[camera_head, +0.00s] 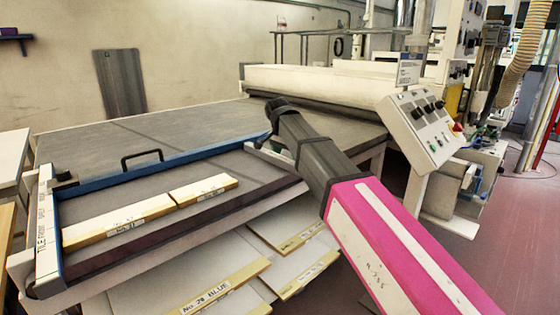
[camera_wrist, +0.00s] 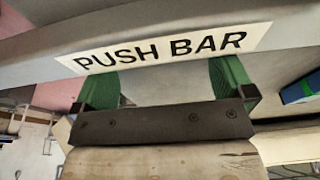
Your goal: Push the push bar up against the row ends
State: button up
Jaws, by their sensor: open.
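The push bar (camera_wrist: 285,30) crosses the top of the wrist view as a pale grey bar with a white label reading PUSH BAR. My gripper (camera_wrist: 163,72) is open, with its two green fingers apart and their tips at the bar's lower edge; whether they touch it I cannot tell. In the head view, my gripper (camera_head: 272,113) is over the right end of the tray. A pale strip at that end may be the bar, partly hidden by my arm. Two pale tiles with yellow edges, the left tile (camera_head: 118,222) and the right tile (camera_head: 203,190), lie end to end in a row.
The tray has a blue back rail (camera_head: 100,182) with a black handle (camera_head: 142,156), and a white left rail (camera_head: 46,230) with lettering. More labelled boards (camera_head: 225,285) lie below it. A grey conveyor table (camera_head: 190,130) stands behind. A control box (camera_head: 420,122) is at right.

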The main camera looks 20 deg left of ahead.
aim_at(250, 175)
jog(key=shift+s+a, duration=1.3)
jog(key=shift+s, duration=1.25)
jog(key=shift+s+a, duration=1.35)
jog(key=shift+s, duration=1.2)
jog(key=shift+s+a, duration=1.3)
jog(key=shift+s, duration=1.25)
dwell(0.4)
